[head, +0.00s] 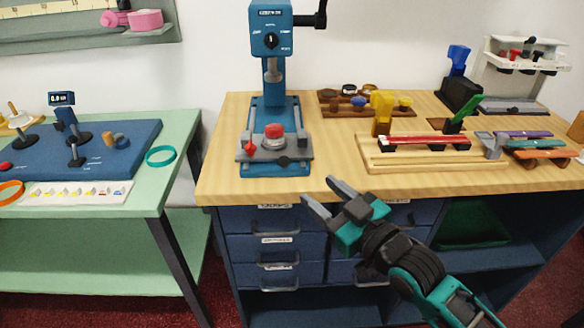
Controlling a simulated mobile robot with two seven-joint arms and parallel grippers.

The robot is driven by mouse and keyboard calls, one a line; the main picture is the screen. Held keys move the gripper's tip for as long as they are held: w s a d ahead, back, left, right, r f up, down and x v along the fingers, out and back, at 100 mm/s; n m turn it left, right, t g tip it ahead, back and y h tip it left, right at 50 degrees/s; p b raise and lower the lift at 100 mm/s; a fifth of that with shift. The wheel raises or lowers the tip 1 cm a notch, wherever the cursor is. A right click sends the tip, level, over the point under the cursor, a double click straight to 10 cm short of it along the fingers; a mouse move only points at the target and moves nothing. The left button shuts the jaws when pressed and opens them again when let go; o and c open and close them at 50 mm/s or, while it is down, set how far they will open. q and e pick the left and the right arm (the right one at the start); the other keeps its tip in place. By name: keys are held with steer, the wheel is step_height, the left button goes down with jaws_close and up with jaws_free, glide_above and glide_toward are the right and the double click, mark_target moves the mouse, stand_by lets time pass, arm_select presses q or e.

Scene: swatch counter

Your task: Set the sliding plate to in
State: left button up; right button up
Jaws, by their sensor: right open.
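The grey sliding plate (301,151) sits at the front end of the blue press (270,60), on its base near the wooden counter's front edge. A red round piece in a grey holder (274,134) stands on the plate, and a small red knob (250,146) is at its left. The plate is forward of the press column. My right gripper (319,190) is open and empty, in front of the counter edge, below and right of the plate, and apart from it. My left gripper is out of view.
A black crank handle (313,19) sticks out at the press's right. A wooden rack with red strips (435,150) lies to the right on the counter (220,150). A brown holder (350,108) stands behind. Drawers (275,240) are below. A green table (140,190) is left.

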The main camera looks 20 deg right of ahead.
mark_target(288, 165)
steer(key=x, duration=1)
steer(key=shift+w+f+b, duration=0.1)
steer(key=shift+b, duration=0.3)
jaws_close()
